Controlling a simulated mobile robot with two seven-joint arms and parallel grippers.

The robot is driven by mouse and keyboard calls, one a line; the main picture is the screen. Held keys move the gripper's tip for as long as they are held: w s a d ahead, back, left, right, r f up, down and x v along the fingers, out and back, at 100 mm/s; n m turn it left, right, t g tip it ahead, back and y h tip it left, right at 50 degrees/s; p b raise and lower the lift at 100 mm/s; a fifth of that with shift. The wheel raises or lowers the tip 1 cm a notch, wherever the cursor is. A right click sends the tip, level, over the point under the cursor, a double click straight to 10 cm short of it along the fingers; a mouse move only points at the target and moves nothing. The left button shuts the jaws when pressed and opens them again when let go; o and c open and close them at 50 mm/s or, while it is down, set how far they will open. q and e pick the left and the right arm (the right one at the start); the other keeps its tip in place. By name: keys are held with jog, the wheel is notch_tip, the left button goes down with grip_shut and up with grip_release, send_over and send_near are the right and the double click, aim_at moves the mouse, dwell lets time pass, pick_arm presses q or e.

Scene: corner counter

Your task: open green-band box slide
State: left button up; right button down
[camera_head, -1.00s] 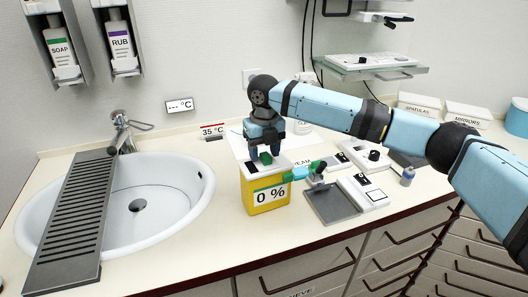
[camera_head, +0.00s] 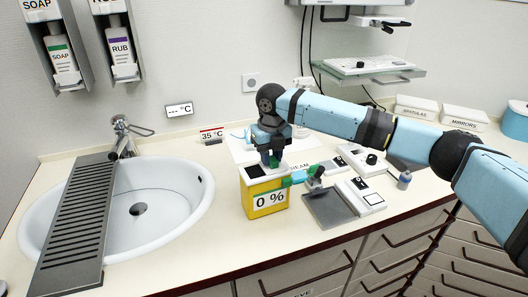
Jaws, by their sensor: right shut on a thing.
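A yellow box (camera_head: 265,211) with a white top, a "0 %" label and a green strip along its upper front stands on the counter, right of the sink. A dark opening (camera_head: 255,171) shows at the left of its top. My right gripper (camera_head: 271,160) points down over the box top and is shut on a small green knob (camera_head: 274,161), which looks like the slide's grip. The fingers hide part of the slide. My left gripper is not in view.
A grey tray (camera_head: 325,208) and small white-and-black devices (camera_head: 362,193) lie right of the box. The sink (camera_head: 178,205) with a dark slatted rack (camera_head: 75,222) is at left.

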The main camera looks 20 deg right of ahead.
aim_at(273, 156)
jog(key=shift+d+r, duration=0.1)
jog(key=shift+d, duration=0.2)
jog(key=c, duration=0.9)
grip_release()
notch_tip(273, 156, up, 14)
jog(key=shift+f, duration=0.15)
jog(key=shift+f, duration=0.1)
